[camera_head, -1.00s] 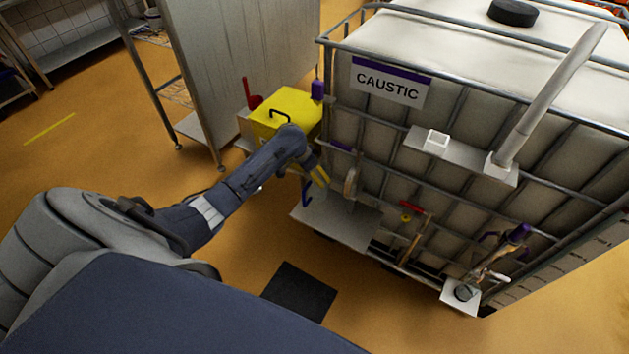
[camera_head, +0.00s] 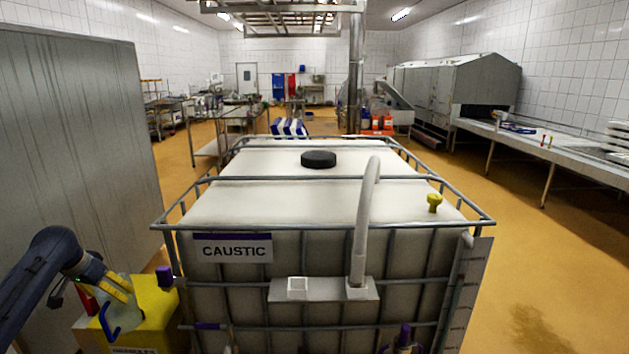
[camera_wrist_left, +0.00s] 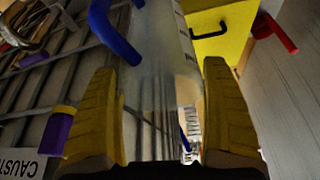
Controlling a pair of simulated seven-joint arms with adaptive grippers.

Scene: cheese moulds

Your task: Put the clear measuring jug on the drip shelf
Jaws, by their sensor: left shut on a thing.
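My left gripper (camera_head: 118,288) is at the lower left of the head view, beside the front left corner of the caustic tank. Its yellow fingers are shut on the clear measuring jug (camera_head: 128,312), which has a blue handle. In the left wrist view the see-through jug (camera_wrist_left: 158,85) is between the two yellow fingers (camera_wrist_left: 160,110), with its blue handle (camera_wrist_left: 112,32) at upper left. I cannot make out a drip shelf with certainty now; the low grey shelf at the tank's foot is outside the head view. My right gripper is not in view.
The caged white tank (camera_head: 320,200) fills the middle. A yellow box (camera_head: 160,310) is behind the jug. A tall grey panel (camera_head: 75,150) stands at left.

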